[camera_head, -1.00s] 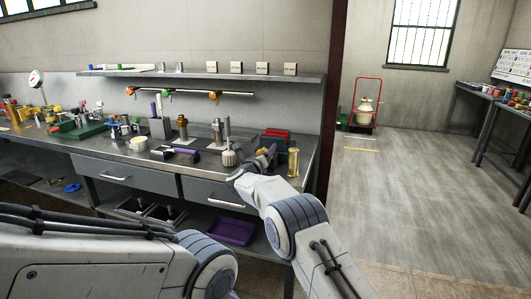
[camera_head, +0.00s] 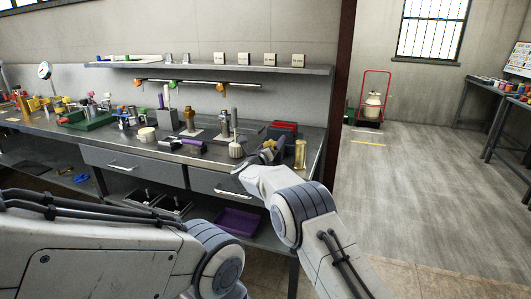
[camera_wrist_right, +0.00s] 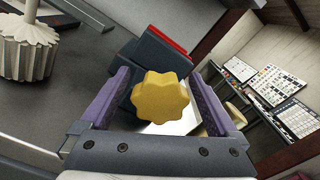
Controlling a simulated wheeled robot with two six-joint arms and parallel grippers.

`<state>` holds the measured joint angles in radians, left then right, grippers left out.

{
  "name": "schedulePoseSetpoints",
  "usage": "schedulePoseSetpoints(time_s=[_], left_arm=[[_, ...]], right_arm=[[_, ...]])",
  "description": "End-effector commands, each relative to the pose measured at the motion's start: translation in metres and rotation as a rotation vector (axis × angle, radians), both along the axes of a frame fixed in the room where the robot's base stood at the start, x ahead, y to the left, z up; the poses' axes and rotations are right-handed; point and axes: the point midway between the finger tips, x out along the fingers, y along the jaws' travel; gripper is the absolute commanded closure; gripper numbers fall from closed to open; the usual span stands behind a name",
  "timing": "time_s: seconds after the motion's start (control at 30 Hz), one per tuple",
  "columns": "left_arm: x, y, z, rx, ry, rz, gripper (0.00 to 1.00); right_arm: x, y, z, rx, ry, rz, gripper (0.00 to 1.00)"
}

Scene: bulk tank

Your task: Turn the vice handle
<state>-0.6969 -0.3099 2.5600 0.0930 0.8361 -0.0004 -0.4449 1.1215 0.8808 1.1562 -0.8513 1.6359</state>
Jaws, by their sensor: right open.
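A yellow lobed knob (camera_wrist_right: 163,97), apparently the vice handle, faces the camera in the right wrist view. Behind it is a dark grey block (camera_wrist_right: 152,60) with a red strip along its edge, apparently the vice body. My right gripper (camera_wrist_right: 160,100) has its purple fingers spread on either side of the knob, and I cannot tell whether they touch it. In the head view my right gripper (camera_head: 263,154) is over the right end of the bench, partly hiding the vice. My left arm crosses the lower left, with its gripper out of view.
A ribbed pale part with a stem (camera_wrist_right: 27,45) stands left of the gripper. A brass cylinder (camera_head: 300,154) stands close by on its right. Open floor (camera_head: 415,190) lies to the right.

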Motion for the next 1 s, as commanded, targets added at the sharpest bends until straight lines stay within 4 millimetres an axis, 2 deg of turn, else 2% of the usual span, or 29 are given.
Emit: schedulePoseSetpoints(time_s=[0.53,0.7,1.0], left_arm=[[0.000,0.000,-0.014,0.000,0.000,0.000,0.50],[0.000,0.000,-0.014,0.000,0.000,0.000,0.50],[0.000,0.000,-0.014,0.000,0.000,0.000,0.50]], right_arm=[[-0.079,0.027,0.000,0.000,0.000,0.004,0.05],[-0.089,0.029,0.000,0.001,-0.001,0.001,0.05],[-0.090,0.030,0.000,0.001,-0.001,0.001,0.05]])
